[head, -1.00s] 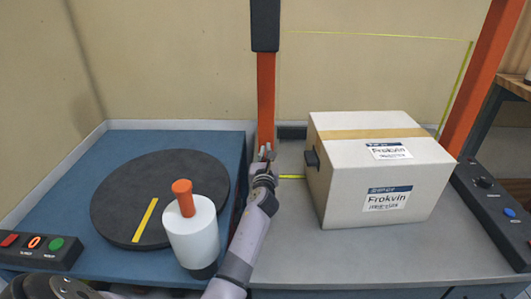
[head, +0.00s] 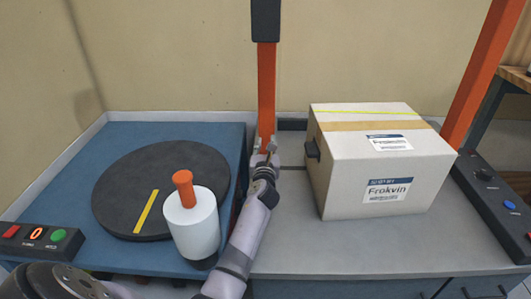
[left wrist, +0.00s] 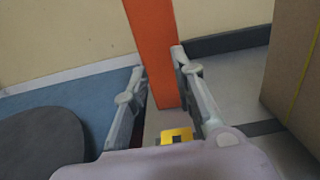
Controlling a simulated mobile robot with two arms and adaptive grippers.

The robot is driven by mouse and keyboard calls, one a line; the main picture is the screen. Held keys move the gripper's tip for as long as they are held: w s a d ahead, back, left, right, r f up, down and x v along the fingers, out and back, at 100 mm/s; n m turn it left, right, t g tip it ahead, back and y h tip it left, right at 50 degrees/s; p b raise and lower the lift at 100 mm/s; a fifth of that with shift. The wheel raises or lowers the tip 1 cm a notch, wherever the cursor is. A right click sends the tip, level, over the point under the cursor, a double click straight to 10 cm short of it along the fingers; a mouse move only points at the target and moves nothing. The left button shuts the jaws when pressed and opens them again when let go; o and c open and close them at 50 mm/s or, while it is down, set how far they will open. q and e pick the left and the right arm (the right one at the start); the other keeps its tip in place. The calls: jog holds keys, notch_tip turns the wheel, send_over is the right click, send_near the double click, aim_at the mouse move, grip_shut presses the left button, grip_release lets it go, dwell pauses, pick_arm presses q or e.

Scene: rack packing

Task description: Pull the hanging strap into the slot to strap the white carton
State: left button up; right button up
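The white carton (head: 350,185) stands on the grey table, with a brown tape band and labels. The thin yellow strap (head: 365,112) lies across its top near the back edge. In the left wrist view the strap (left wrist: 301,80) runs down the shaded side of the carton (left wrist: 280,65). My left gripper (head: 266,147) is left of the carton, at the foot of the orange post. In the wrist view its fingers (left wrist: 160,75) are apart, with the post beyond them. A small yellow piece (left wrist: 177,135) shows near the palm; I cannot tell what it is. My right gripper is out of view.
The orange post (head: 266,85) rises close behind my gripper. A blue table with a black turntable (head: 125,190) and a white, orange-topped thing (head: 192,225) is on the left. Control panels (head: 36,237) (head: 490,195) flank both sides. Grey table (head: 330,250) before the carton is clear.

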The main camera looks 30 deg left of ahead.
pick_arm(q)
jog(key=v, duration=1.1)
jog(key=shift+s+d, duration=0.1)
jog(key=shift+s, duration=0.25)
